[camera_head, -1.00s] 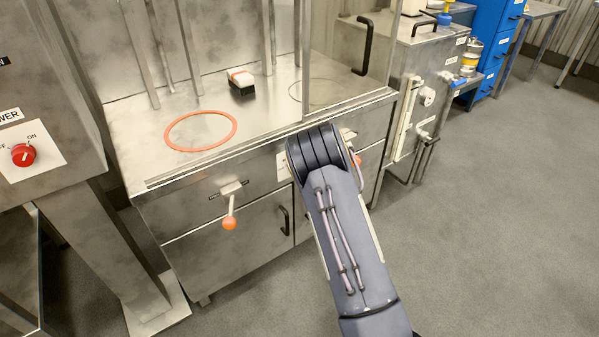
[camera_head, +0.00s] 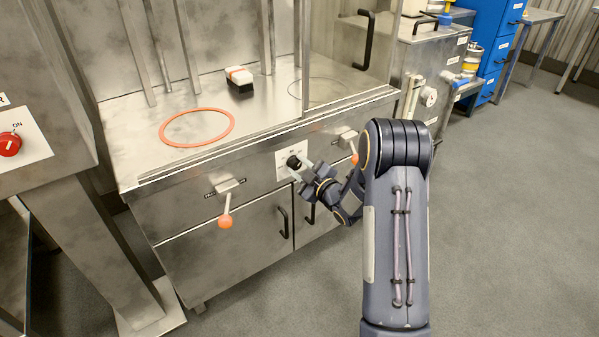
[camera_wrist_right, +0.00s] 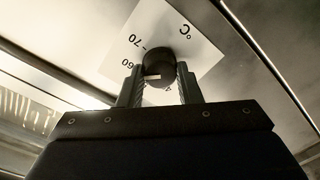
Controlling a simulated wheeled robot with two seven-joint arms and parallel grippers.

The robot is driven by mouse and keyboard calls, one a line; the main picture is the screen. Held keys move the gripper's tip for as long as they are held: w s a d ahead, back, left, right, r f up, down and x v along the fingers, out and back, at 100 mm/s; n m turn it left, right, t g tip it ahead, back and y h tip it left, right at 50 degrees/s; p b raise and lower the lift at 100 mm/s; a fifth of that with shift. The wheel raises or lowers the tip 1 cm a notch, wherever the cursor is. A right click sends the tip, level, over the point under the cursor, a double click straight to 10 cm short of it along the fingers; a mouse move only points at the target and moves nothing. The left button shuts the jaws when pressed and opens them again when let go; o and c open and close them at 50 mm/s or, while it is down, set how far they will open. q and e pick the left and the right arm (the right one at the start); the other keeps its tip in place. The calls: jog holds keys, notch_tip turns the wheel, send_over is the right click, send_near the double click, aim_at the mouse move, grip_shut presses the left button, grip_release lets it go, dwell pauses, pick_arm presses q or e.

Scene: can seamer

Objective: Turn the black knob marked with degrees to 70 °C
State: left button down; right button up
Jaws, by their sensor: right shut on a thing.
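The black knob (camera_head: 293,161) sits on a white scale plate (camera_head: 282,171) on the front of the steel cabinet. My right gripper (camera_head: 303,172) reaches it from the right and front. In the right wrist view the knob (camera_wrist_right: 158,64) is between the two fingers of my right gripper (camera_wrist_right: 159,84), which are shut on it. The plate (camera_wrist_right: 196,38) shows there turned nearly upside down, with "°C", "70" and "60" readable. The fingers hide part of the scale, and I cannot tell which mark the knob points to. My left gripper is out of view.
Levers with orange balls flank the plate, one at left (camera_head: 226,221) and one at right (camera_head: 354,158), close to my right arm. Door handles (camera_head: 283,221) lie below.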

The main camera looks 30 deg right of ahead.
jog(key=m+b, duration=0.1)
jog(key=m, duration=0.4)
jog(key=shift+f+m+b, duration=0.15)
jog(key=shift+m+b, duration=0.15)
jog(key=shift+b, duration=0.1)
jog(key=m, duration=0.4)
jog(key=shift+m, duration=0.4)
jog(key=o, duration=1)
jog(key=shift+d, duration=0.1)
jog(key=shift+c, duration=0.2)
jog(key=shift+s, duration=0.15)
jog(key=shift+s+d, duration=0.1)
jog(key=shift+s, duration=0.25)
jog(key=s+p, duration=0.1)
jog(key=s, duration=0.6)
jog(key=shift+d, duration=0.3)
jog(key=shift+w, duration=0.1)
